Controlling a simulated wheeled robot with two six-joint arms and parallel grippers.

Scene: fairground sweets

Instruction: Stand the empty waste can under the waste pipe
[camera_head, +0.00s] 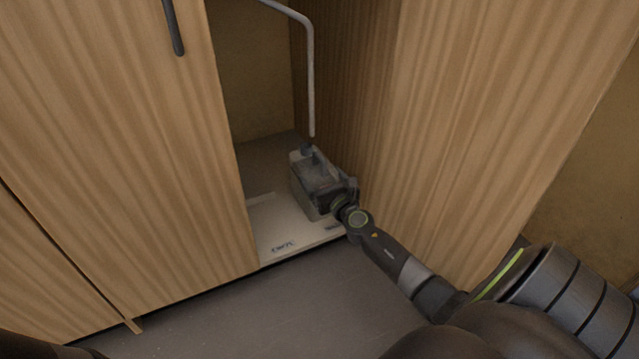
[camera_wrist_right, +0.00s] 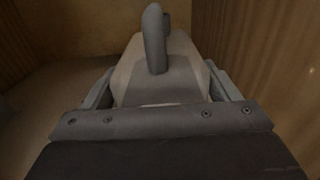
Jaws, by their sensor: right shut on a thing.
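The waste can (camera_head: 312,194) is a grey, boxy, partly see-through can with a dark neck. It appears upright at the cabinet floor, but I cannot tell whether it touches. The waste pipe (camera_head: 310,75) is a thin grey tube that bends down, its lower end close above the can's neck in the head view. My right gripper (camera_head: 341,196) is shut on the can's near side. In the right wrist view, the can's pale body (camera_wrist_right: 165,78) sits between the fingers, with a grey rounded upright part before it. My left gripper is out of view.
A white board (camera_head: 285,226) with dark lettering lies on the cabinet floor, with bare room left of the can. The cabinet's right wall (camera_head: 345,100) is close beside the can and gripper. A wooden door (camera_head: 115,130) stands left of the opening.

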